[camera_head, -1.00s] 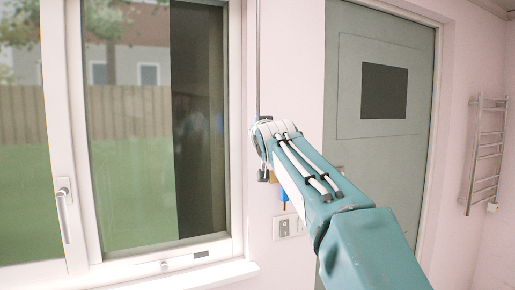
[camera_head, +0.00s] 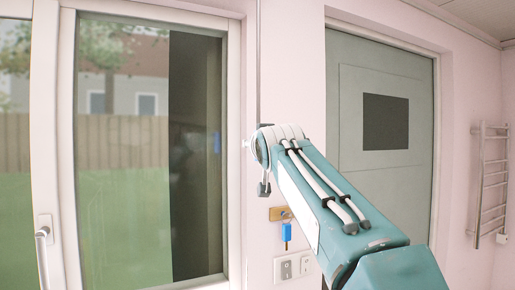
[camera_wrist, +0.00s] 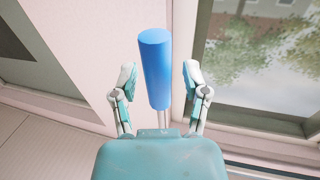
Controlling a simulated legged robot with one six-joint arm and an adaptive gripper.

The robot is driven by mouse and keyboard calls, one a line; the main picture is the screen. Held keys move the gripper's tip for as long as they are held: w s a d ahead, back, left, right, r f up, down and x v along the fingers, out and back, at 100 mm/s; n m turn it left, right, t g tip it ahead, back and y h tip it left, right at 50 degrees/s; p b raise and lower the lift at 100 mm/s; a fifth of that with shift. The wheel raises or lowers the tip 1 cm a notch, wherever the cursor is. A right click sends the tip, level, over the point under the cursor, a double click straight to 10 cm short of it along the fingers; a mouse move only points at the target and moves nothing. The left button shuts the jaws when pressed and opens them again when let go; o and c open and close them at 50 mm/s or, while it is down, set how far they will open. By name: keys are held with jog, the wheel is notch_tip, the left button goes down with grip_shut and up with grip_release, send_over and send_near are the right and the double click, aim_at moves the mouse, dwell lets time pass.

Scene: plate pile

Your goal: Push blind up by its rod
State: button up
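The blue rod handle (camera_wrist: 155,68) is a smooth cylinder on a thin metal rod (camera_wrist: 162,119), between the two fingers in the wrist view. My gripper (camera_wrist: 158,78) is open, with a visible gap between the handle and each finger. In the head view, a thin grey rod (camera_head: 258,60) runs down the wall beside the window frame and passes behind my arm's end. The handle and fingertips are mostly hidden there by my arm. A small blue patch shows in the window glass, apparently a reflection. The blind itself cannot be made out.
The window (camera_head: 125,150) is at left, with a handle (camera_head: 43,240) on its frame. A brass plate (camera_head: 281,213) with a blue tag (camera_head: 286,232) hangs below my arm, above wall switches (camera_head: 293,267). A grey-green door (camera_head: 385,175) and towel rail (camera_head: 484,180) are at right.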

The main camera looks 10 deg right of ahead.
jog(key=shift+w+f, duration=0.1)
jog(key=shift+f, duration=0.05)
jog(key=s, duration=1.2)
jog(key=shift+d, duration=0.25)
jog(key=shift+f, duration=0.1)
